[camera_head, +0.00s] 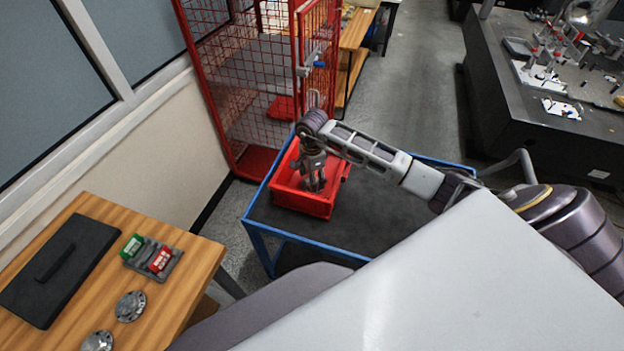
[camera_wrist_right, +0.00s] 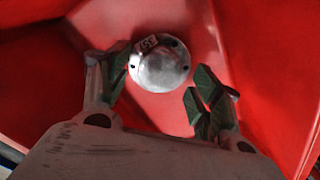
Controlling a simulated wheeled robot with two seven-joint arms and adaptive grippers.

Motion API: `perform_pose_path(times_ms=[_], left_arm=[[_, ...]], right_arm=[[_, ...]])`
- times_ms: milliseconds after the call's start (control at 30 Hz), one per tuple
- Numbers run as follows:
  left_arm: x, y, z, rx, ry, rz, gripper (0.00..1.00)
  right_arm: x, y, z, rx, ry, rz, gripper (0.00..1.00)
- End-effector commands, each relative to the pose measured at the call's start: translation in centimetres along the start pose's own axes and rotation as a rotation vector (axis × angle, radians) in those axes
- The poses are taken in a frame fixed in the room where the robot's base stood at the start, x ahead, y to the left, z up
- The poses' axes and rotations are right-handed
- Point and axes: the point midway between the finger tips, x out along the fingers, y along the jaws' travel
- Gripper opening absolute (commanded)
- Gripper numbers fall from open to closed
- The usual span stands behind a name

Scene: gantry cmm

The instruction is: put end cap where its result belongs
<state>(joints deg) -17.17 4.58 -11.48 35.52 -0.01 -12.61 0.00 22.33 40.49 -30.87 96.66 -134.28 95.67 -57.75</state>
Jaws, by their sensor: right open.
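The end cap (camera_wrist_right: 160,65) is a round grey metal part with small dark holes and a small dark label at its edge. It lies on the floor of the red bin (camera_head: 301,203), seen in the right wrist view. My right gripper (camera_head: 318,185) reaches down into the bin. In the right wrist view its two fingers (camera_wrist_right: 160,98) are spread open, with the cap just beyond the tips and between their lines. I cannot tell whether a finger touches it. In the head view the gripper hides the cap. My left gripper is not in view.
The red bin stands on a blue-framed cart (camera_head: 395,215) with a dark top. A red mesh cage (camera_head: 250,75) is behind it. A wooden table (camera_head: 190,275) at left holds a black plate (camera_head: 75,280), a holder with a green tag (camera_head: 132,245) and red tag (camera_head: 160,259), and round metal parts (camera_head: 130,306).

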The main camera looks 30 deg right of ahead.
Motion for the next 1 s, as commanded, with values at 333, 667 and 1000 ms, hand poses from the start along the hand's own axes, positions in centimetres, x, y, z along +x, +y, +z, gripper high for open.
perform_pose_path(times_ms=[333, 667, 1000], left_arm=[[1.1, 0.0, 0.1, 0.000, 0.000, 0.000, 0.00], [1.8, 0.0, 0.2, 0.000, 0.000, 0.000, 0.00], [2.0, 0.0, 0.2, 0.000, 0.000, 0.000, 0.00]], right_arm=[[-4.7, 0.0, -0.1, -0.001, 0.002, -0.001, 0.64], [-8.9, 0.0, -0.1, 0.000, 0.003, -0.002, 0.64], [-10.9, 0.0, 0.0, -0.001, 0.001, 0.001, 0.64]])
